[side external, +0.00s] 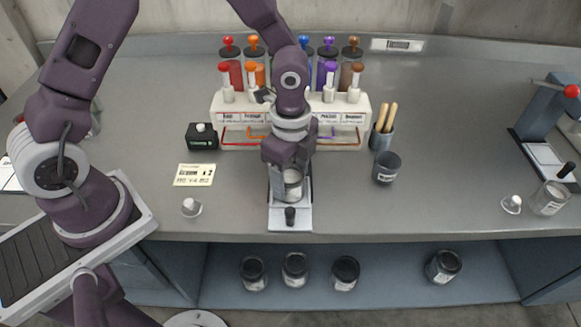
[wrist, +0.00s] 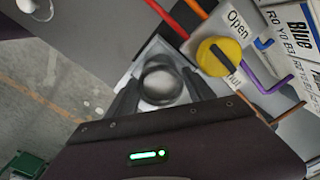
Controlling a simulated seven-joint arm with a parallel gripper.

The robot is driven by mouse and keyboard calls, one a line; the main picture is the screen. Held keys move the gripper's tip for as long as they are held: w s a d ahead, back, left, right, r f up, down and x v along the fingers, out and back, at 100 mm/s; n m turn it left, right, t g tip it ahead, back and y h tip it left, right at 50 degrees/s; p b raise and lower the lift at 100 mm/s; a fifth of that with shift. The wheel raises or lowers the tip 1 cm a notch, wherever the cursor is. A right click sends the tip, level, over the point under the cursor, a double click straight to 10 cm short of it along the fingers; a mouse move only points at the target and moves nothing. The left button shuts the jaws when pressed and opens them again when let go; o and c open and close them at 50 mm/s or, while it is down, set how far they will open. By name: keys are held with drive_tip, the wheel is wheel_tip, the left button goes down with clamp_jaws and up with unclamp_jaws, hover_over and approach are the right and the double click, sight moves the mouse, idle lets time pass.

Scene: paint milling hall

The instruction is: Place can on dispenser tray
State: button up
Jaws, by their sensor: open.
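A grey metal can (side external: 292,187) stands upright at the dispenser tray (side external: 290,222), a pale plate with a black knob at its front, below the middle of the dispenser rack. It appears to rest on the plate. My gripper (side external: 289,172) reaches down over the can and hides its upper part and the back of the tray. In the wrist view the can (wrist: 160,87) shows as a round open rim with a pale inside. It lies between the two dark fingers of my gripper (wrist: 162,78), which are open. Whether either finger touches the can is not clear.
The dispenser rack (side external: 342,140) with coloured pumps stands just behind. A yellow Open/Shut knob (wrist: 218,57) is close to the fingers. A dark cup (side external: 386,168) and a holder with wooden sticks (side external: 382,138) stand right. A label card (side external: 195,175) lies left. Several jars sit on the lower shelf.

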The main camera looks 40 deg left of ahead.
drive_tip(key=s+a+r+n+t+y, duration=0.1)
drive_tip(key=a+r+n, duration=0.1)
drive_tip(key=r, duration=0.6)
drive_tip(key=s+a+r+n, duration=0.1)
drive_tip(key=s+r, duration=0.1)
drive_tip(key=r, duration=0.6)
drive_tip(key=s+a+r+n+t, duration=0.2)
drive_tip(key=s+r+n, duration=0.2)
drive_tip(key=s+n, duration=0.2)
drive_tip(key=s+a+r+n+t+h, duration=0.1)
drive_tip(key=s+a+r+n+t, duration=0.1)
drive_tip(key=s+n, duration=0.5)
drive_tip(key=shift+s+a+r+t, duration=0.3)
drive_tip(key=shift+s+a+r, duration=0.4)
drive_tip(key=shift+s+r, duration=0.25)
